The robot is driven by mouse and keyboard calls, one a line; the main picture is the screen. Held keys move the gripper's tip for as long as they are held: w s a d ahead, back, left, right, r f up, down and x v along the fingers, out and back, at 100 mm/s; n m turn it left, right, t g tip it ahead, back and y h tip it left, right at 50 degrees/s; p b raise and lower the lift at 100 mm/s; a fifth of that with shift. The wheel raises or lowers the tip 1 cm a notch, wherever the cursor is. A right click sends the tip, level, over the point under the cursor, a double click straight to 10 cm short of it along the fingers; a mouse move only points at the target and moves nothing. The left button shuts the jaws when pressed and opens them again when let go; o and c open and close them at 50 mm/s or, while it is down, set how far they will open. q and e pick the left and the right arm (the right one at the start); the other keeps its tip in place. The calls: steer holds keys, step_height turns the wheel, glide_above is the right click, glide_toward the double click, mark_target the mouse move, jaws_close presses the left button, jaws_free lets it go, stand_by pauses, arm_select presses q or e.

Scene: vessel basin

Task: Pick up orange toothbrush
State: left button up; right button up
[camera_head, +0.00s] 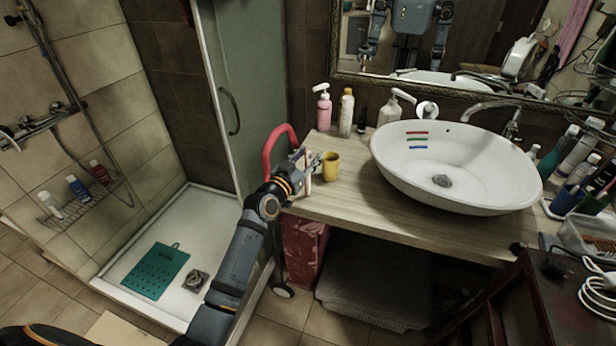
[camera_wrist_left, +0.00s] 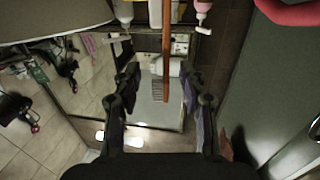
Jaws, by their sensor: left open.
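My left gripper (camera_head: 312,164) is at the left end of the wooden counter, just left of a yellow cup (camera_head: 330,167). In the left wrist view the two dark fingers of this gripper (camera_wrist_left: 165,98) are spread wide. The orange toothbrush (camera_wrist_left: 167,55) shows there as a thin upright stick running from the top edge down between the fingers, with clear gaps on both sides. I cannot tell how deep it lies between them. In the head view I cannot make out the toothbrush clearly near the gripper. My right gripper is not directly in view.
A white basin (camera_head: 455,165) fills the middle of the counter (camera_head: 345,205). A pink pump bottle (camera_head: 323,108) and a cream bottle (camera_head: 346,112) stand behind the cup. A red curved handle (camera_head: 277,145) is close to my left wrist. A mirror (camera_head: 470,60) hangs behind.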

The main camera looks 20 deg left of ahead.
arm_select(q)
steer(key=shift+s+a+r, duration=0.1)
steer(key=shift+c, duration=1)
jaws_close()
steer(key=shift+r, duration=0.1)
